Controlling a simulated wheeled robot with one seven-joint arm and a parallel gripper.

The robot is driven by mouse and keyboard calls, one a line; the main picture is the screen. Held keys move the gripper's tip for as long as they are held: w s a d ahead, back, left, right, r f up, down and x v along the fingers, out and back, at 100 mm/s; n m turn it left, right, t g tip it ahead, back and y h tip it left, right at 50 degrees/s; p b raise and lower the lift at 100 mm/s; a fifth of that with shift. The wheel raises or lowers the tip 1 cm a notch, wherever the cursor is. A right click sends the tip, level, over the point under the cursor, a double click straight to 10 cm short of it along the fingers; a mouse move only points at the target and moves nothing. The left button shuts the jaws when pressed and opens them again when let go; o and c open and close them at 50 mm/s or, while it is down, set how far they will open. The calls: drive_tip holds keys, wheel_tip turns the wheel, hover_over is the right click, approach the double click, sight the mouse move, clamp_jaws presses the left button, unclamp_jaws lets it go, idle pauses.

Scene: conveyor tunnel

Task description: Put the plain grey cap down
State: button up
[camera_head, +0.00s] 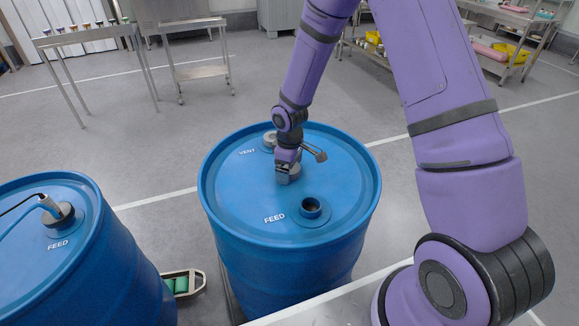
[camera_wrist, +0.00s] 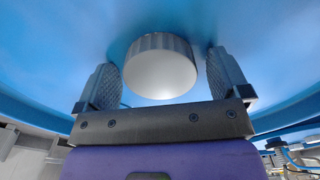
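The plain grey cap (camera_wrist: 160,70) shows in the wrist view as a round, pale disc with a ribbed side, against the blue drum lid. My gripper (camera_wrist: 165,80) has one finger on each side of it, with a visible gap on both sides, so it is open around the cap. In the head view the cap (camera_head: 290,172) appears to be on the lid of the middle blue drum (camera_head: 240,190), between the VENT and FEED labels. My gripper (camera_head: 287,165) is right over it and partly hides it. Contact under the cap is hidden.
The FEED port (camera_head: 311,207) is open and dark. The VENT fitting (camera_head: 270,139) is grey, behind my gripper. A second blue drum (camera_head: 100,240) at left has a hose fitting (camera_head: 58,213). A small tray (camera_head: 198,282) with green items sits between the drums. Tables stand behind.

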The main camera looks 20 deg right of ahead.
wheel_tip(320, 180, up, 13)
drive_tip(key=s+d+r+m+t+h, duration=0.1)
drive_tip(key=s+d+r+m, duration=0.1)
drive_tip(key=s+r, duration=0.55)
drive_tip(key=s+d+r+m+t, duration=0.15)
drive_tip(key=s+r, duration=0.25)
drive_tip(key=r, duration=0.6)
drive_tip(key=s+d+r+m+t, duration=0.1)
drive_tip(key=s+r+m, duration=0.2)
drive_tip(key=s, duration=0.6)
drive_tip(key=s+d+r+m+t+y, duration=0.1)
drive_tip(key=s+d+r+m, duration=0.1)
drive_tip(key=s+r, duration=0.3)
drive_tip(key=s+m, duration=0.1)
drive_tip(key=s, duration=0.3)
drive_tip(key=shift+d+t, duration=0.2)
drive_tip(key=shift+t, duration=0.15)
